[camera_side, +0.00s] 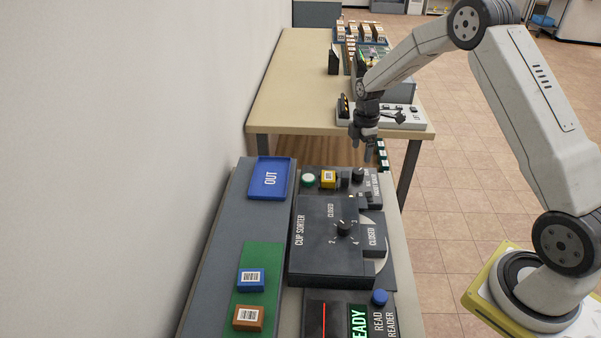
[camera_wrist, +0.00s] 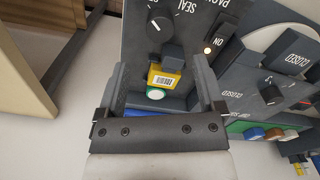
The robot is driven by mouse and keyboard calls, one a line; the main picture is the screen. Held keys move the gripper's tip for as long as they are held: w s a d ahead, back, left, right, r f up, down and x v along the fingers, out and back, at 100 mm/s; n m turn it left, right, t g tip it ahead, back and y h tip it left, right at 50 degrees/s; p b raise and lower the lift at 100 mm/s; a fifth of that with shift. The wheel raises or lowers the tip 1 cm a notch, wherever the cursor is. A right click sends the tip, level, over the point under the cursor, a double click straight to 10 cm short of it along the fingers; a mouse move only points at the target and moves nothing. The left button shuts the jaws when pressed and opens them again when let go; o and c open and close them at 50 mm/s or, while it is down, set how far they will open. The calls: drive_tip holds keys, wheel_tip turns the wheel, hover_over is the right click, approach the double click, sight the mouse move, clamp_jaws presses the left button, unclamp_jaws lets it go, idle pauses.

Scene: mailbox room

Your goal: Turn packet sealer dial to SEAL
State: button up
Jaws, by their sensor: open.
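The packet sealer (camera_side: 345,192) is a dark panel at the far end of the near bench in the side view. Its black round dial (camera_side: 359,174) also shows at the top of the wrist view (camera_wrist: 160,23), with the word SEAL beside it. A small pale mark shows on the dial; which setting it points to I cannot tell. My gripper (camera_side: 363,147) is open and empty, pointing down above the sealer's far edge, apart from the dial. In the wrist view its fingers (camera_wrist: 160,78) spread either side of a yellow barcoded packet (camera_wrist: 164,76), below the dial.
A green-and-white button (camera_wrist: 155,95) sits by the yellow packet. A lit lamp (camera_wrist: 207,50) stands beside an ON label. A blue OUT tray (camera_side: 283,193) lies left. Another table (camera_side: 290,90) stands behind.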

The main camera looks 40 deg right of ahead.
sight(358, 171)
drive_tip(key=shift+f, duration=0.1)
drive_tip(key=shift+f, duration=3.8)
clamp_jaws()
